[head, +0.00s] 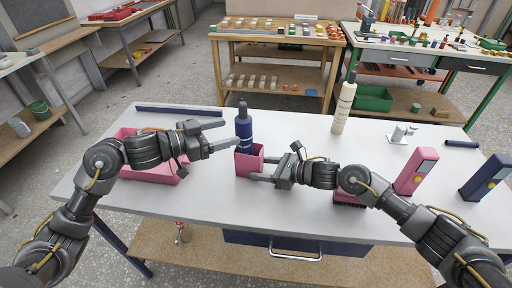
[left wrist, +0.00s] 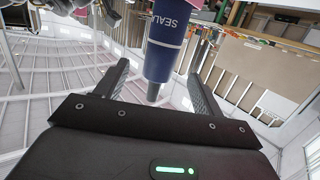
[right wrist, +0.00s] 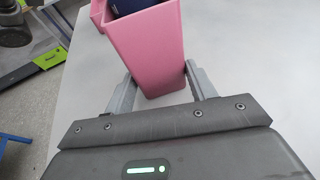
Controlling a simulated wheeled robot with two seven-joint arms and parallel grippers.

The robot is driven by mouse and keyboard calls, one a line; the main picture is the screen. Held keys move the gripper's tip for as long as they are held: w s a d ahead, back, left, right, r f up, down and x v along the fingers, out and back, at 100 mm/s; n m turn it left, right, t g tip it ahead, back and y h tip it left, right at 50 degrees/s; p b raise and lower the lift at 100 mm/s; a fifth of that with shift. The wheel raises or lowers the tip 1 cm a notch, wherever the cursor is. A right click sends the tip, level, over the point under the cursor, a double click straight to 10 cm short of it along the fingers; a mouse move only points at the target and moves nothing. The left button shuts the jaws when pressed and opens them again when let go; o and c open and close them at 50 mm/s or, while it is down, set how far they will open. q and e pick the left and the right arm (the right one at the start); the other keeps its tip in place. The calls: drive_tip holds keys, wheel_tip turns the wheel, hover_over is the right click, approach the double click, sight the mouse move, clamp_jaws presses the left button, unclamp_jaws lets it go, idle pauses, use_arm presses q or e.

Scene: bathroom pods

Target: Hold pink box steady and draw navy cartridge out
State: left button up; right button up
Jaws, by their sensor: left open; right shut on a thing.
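The navy cartridge (head: 243,130) stands upright in the pink box (head: 249,163) on the white table, its upper part and dark nozzle above the rim. Its lower part is hidden in the box. My right gripper (head: 254,172) is shut on the pink box from the right; the right wrist view shows its fingers on either side of the box (right wrist: 150,50). My left gripper (head: 232,135) is open just left of the cartridge. In the left wrist view the cartridge (left wrist: 166,45) lines up with the gap between the fingers, nozzle toward the palm; I see no contact.
A pink tray (head: 168,175) lies partly behind my left arm. A cream bottle (head: 344,105) stands behind right. A pink upright block (head: 417,172), a navy one (head: 486,180) and a white metal piece (head: 402,134) are at the right. The table between box and cream bottle is clear.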

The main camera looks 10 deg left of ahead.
sight(236, 129)
use_arm(q)
drive_tip(key=shift+x, duration=2.85)
drive_tip(key=shift+r, duration=0.1)
drive_tip(key=c, duration=1)
drive_tip(key=shift+r, duration=6.3)
drive_tip(key=shift+c, duration=0.2)
drive_tip(key=a, duration=1)
